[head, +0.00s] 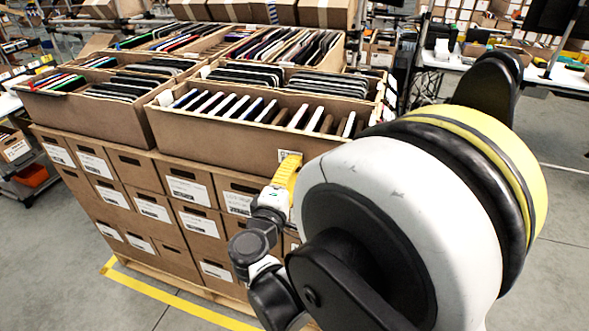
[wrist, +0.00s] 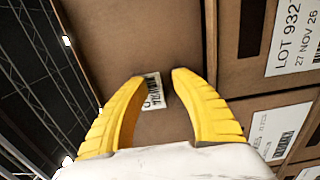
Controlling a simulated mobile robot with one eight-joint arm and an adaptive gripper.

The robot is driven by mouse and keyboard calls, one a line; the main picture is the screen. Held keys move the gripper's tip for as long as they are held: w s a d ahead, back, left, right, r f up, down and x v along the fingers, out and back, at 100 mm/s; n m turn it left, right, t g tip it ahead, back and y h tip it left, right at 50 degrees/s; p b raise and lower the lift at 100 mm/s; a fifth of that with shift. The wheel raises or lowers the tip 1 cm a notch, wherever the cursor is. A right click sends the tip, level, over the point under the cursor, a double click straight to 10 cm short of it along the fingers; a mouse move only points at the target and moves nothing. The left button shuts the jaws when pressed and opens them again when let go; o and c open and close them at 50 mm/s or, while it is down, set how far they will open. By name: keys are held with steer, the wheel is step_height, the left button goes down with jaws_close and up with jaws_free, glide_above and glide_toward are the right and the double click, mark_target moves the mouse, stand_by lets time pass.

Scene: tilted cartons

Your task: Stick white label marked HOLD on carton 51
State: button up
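My gripper (wrist: 160,78) has two yellow fingers, open with a gap between the tips. They point at the brown face of a large open-topped carton (wrist: 120,45). A small white label (wrist: 153,91) with black print and a barcode shows at that face, between the fingertips and partly hidden by the left finger. In the head view my gripper (head: 289,170) is at the front face of the front right carton (head: 215,138), just below a small white label (head: 289,156). I cannot read HOLD or 51, nor tell whether the fingertips touch the face.
Open cartons (head: 90,107) filled with upright flat items sit on stacked closed boxes (head: 190,190) with white labels. The stack rests on a pallet inside yellow floor tape (head: 170,300). My arm hides the stack's right side. Grey floor (head: 60,260) is clear at the front left.

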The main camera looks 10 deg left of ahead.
steer(key=s+a+b, duration=0.1)
steer(key=s, duration=1.7)
steer(key=shift+a, duration=0.2)
